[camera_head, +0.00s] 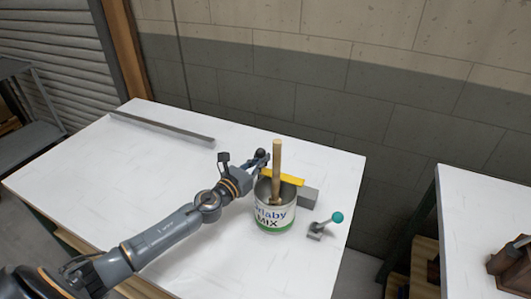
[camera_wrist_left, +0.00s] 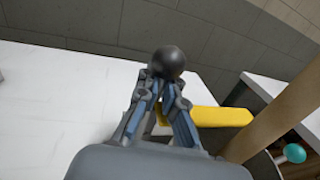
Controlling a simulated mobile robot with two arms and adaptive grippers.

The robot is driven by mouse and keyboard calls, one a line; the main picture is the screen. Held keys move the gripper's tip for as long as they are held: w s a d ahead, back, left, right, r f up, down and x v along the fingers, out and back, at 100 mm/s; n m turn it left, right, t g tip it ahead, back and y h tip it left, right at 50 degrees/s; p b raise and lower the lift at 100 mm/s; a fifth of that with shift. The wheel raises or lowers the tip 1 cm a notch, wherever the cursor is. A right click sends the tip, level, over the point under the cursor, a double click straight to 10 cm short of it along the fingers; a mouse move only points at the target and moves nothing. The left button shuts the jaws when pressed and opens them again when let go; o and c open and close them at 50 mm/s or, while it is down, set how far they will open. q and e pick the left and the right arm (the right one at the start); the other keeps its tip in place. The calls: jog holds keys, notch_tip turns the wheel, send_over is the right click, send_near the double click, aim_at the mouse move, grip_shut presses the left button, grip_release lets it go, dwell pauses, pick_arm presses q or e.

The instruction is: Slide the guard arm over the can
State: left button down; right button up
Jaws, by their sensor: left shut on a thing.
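The can (camera_head: 275,219), white and green with "MIX" lettering, stands open on the white table. A wooden stick (camera_head: 277,160) rises out of it and also shows in the left wrist view (camera_wrist_left: 270,122). The guard arm, a yellow bar (camera_head: 285,178), runs behind the stick near the can's back rim to a grey block (camera_head: 310,197). Its yellow bar (camera_wrist_left: 222,117) and a dark round knob (camera_wrist_left: 168,63) show in the left wrist view. My left gripper (camera_head: 260,159) is shut on the guard arm's knob end; the fingers (camera_wrist_left: 160,100) partly hide the grip. My right gripper is out of view.
A small lever with a teal ball (camera_head: 337,217) stands right of the can. A long grey strip (camera_head: 162,127) lies along the table's back left. The table's (camera_head: 110,180) left part is clear. A second table (camera_head: 470,220) stands at the right beyond a gap.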

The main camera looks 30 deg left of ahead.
pick_arm(q)
jog(key=shift+s+r, duration=0.15)
jog(key=shift+r, duration=0.1)
jog(key=c, duration=1.4)
grip_release()
jog(key=shift+a, duration=0.1)
jog(key=shift+s+f, duration=0.1)
jog(key=shift+s, duration=0.05)
jog(key=s+a, duration=0.1)
jog(key=s, duration=1)
jog(key=shift+s+a, duration=0.25)
jog(key=shift+s, duration=0.05)
